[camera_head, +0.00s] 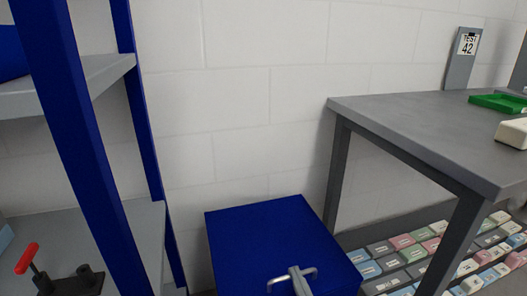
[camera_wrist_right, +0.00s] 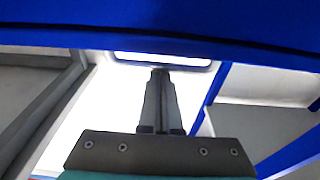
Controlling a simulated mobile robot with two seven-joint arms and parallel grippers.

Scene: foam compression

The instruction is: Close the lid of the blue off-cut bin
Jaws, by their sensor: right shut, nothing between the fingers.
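The blue off-cut bin (camera_head: 262,236) stands on the floor between the shelf and the table, cut off by the bottom edge of the head view. Its lid's flat blue face shows, and it also fills the top of the right wrist view (camera_wrist_right: 160,20). Whether the lid is fully down cannot be told. A pale bar handle (camera_head: 312,271) is near the face's lower part. My right gripper (camera_head: 294,270) is shut and empty, its fingertips at the handle; contact is unclear. In the right wrist view its fingers (camera_wrist_right: 160,72) reach the handle bar. My left gripper is out of view.
A blue-framed shelf (camera_head: 85,150) stands left, with a red-handled clamp (camera_head: 60,275) on its lower board. A grey table (camera_head: 420,125) stands right, holding a green tray (camera_head: 498,102) and a pale block (camera_head: 512,133). Several coloured blocks (camera_head: 410,255) lie below it.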

